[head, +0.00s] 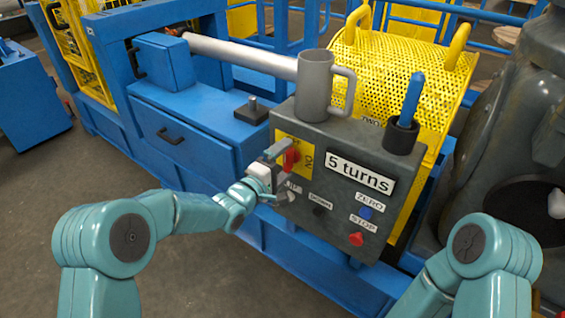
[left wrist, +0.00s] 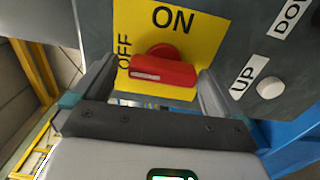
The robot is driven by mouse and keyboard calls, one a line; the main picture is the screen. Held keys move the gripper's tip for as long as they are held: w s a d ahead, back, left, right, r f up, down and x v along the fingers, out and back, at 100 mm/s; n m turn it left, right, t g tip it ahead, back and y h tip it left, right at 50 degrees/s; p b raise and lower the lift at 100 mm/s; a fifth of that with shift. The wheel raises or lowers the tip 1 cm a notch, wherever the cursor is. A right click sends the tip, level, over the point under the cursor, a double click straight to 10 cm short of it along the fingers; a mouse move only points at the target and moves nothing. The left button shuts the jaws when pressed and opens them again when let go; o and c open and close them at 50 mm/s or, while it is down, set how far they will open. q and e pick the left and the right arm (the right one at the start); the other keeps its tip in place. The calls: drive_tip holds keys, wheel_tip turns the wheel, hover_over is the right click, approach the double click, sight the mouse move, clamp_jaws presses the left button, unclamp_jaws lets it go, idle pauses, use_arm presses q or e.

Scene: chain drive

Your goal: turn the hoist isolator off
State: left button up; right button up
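The hoist isolator is a red rotary handle (head: 291,160) on a yellow plate (head: 301,153) at the left of the grey control box. In the left wrist view the handle (left wrist: 163,72) lies nearly crosswise. A white mark is on its left half, the side of the OFF label; ON is printed above it. My left gripper (head: 272,164) is in front of the plate. Its fingers (left wrist: 155,88) are open, one on each side of the handle, with no clear contact visible. My right arm shows at lower right in the head view; its gripper is out of view.
The grey box (head: 330,215) also carries a "5 turns" display (head: 361,176), a blue ZERO button (head: 365,212), a red STOP button (head: 356,239) and UP and DOWN controls. A grey mug (head: 314,88) and a cup with a blue tool (head: 401,136) stand on top.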

use_arm(q)
drive_tip(key=shift+a+f, duration=0.1)
drive_tip(key=p+v, duration=0.1)
drive_tip(key=v, duration=1.5)
drive_tip(key=shift+s+f, duration=0.1)
drive_tip(key=shift+s, duration=0.05)
